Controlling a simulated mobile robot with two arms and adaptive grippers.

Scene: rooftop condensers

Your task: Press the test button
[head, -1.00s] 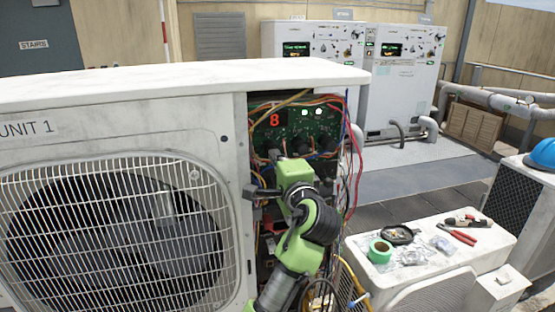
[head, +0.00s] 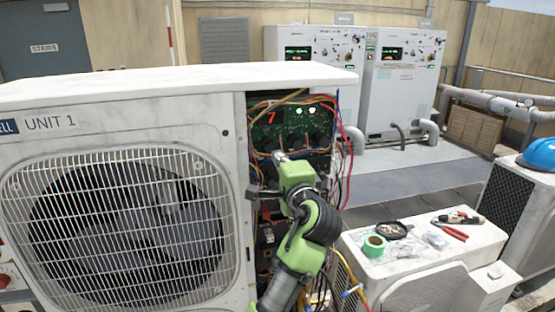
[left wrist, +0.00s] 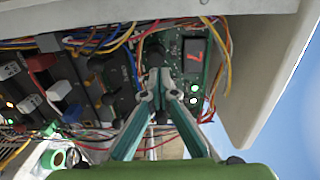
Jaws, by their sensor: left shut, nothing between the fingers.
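The open side bay of Unit 1 shows a green circuit board (head: 292,124) with a red "7" on its display (head: 271,117) and two white lights beside it. The board (left wrist: 178,48) and its display (left wrist: 194,56) also show in the left wrist view. My left gripper (head: 281,157) is in front of the bay, just below the board. In the left wrist view its fingers (left wrist: 159,76) are shut and empty, with the tips over the lower board beside the display. I cannot tell which part is the test button, or whether the tips touch anything. My right gripper is out of view.
Loose coloured wires (head: 343,125) hang along the bay's right edge. A low white unit (head: 410,262) at the right carries green tape (head: 374,246), a black dish (head: 392,230) and red pliers (head: 450,232). Two white cabinets (head: 405,85) stand behind, with open floor before them.

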